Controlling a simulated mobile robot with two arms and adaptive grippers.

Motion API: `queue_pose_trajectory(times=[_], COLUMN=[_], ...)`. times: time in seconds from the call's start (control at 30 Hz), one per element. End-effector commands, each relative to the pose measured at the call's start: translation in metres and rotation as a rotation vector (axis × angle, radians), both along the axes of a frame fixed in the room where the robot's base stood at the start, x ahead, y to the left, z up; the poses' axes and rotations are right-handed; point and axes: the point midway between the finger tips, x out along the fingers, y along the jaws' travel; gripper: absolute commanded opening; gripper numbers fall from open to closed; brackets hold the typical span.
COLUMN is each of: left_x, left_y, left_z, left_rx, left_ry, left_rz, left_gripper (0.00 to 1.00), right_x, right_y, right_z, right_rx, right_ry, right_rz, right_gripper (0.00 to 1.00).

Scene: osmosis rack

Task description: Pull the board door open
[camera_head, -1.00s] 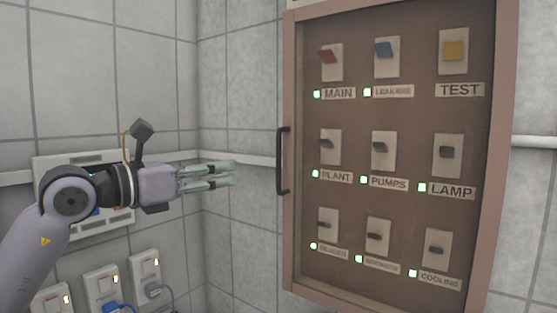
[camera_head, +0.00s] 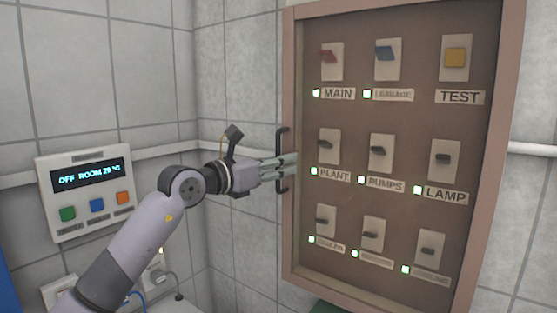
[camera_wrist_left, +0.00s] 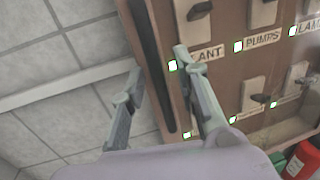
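The board (camera_head: 400,206) is a brown panel in a pinkish frame on the wall, with a see-through front that looks shut. Its black vertical bar handle (camera_head: 282,146) is on the left edge of the door. My left gripper (camera_head: 289,165) is at the handle's lower half, pointing right, with its fingertips reaching the door's edge. In the left wrist view, the two fingers (camera_wrist_left: 159,66) stand apart, open, with the dark handle (camera_wrist_left: 152,60) between them. Gaps show beside the handle, so it does not look clamped. My right gripper is not in view.
A room control panel (camera_head: 90,192) with a display and coloured buttons is on the left wall. Sockets with plugs are below it. A pipe (camera_head: 155,152) runs along the wall. A red object (camera_wrist_left: 303,160) stands below the board.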

Motion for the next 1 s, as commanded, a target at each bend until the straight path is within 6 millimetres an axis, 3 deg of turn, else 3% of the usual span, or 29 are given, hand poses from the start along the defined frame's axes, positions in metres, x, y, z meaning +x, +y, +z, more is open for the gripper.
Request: queue_pose_trajectory(times=[0.17,0.6,1.0], left_x=[-0.0001,-0.0003,-0.0003], left_y=[0.0001,0.0004,0.0006], left_z=[-0.0001,0.0001,0.0001], left_rx=[0.000,-0.001,-0.001], left_ry=[0.000,-0.001,-0.001], left_rz=[0.000,0.000,0.000], left_gripper=[0.29,0.00,0.00], right_x=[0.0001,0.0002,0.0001], right_y=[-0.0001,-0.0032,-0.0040], right_z=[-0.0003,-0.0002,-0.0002], right_rx=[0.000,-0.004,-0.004], right_ry=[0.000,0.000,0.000], right_rz=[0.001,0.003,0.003], right_gripper=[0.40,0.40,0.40])
